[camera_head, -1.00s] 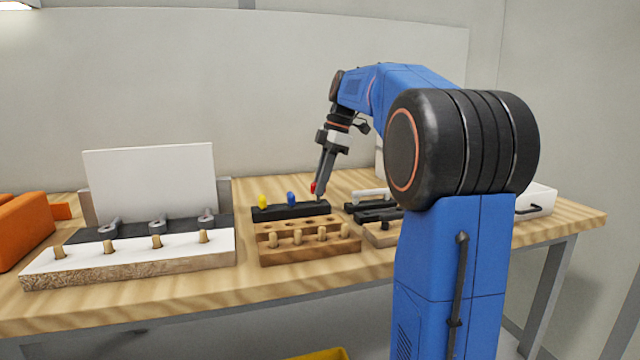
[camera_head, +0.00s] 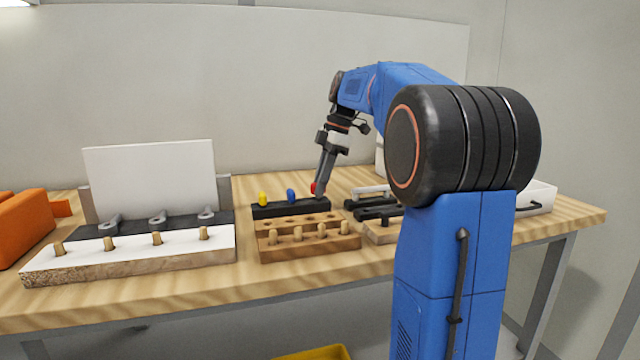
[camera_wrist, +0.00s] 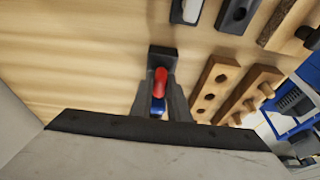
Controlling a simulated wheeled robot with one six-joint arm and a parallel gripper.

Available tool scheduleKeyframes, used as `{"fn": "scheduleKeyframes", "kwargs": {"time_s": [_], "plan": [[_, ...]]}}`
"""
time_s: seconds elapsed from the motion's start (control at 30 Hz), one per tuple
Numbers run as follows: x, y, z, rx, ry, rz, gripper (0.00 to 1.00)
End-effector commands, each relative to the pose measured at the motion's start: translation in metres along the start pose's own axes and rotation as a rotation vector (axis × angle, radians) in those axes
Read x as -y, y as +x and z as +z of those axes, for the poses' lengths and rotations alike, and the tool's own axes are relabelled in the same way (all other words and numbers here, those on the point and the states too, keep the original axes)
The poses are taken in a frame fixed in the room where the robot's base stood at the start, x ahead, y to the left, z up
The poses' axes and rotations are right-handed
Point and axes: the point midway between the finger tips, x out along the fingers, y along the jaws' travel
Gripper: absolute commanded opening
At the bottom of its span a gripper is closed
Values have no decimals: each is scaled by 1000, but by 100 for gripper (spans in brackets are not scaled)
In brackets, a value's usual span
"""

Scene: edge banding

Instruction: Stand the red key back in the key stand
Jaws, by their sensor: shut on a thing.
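The red key (camera_head: 313,188) is at the right end of the black key stand (camera_head: 262,212), which lies on the workbench. My gripper (camera_head: 320,193) points down at that end, shut on the red key. In the wrist view the red key (camera_wrist: 160,76) shows between the fingers, over the stand (camera_wrist: 162,54). The stand also bears a yellow key (camera_head: 262,199) at its left and a blue key (camera_head: 291,195) in the middle. The blue key (camera_wrist: 157,106) shows just beyond the red one in the wrist view. The red key's lower end is hidden, so I cannot tell how deep it sits.
A wooden block with holes and pegs (camera_head: 310,246) stands just in front of the stand. Black clamps or handles (camera_head: 378,213) lie to its right. A white-topped board with pegs (camera_head: 130,255) is at the left, and a white tray (camera_head: 540,196) is at the far right.

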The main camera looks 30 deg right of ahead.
Motion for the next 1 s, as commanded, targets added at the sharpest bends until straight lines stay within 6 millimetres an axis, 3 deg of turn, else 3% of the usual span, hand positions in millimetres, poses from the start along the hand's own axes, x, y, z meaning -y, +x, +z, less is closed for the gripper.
{"fn": "scheduleKeyframes", "kwargs": {"time_s": [1.0], "plan": [[0, 9, 3, 0, 0, 0, 0]]}}
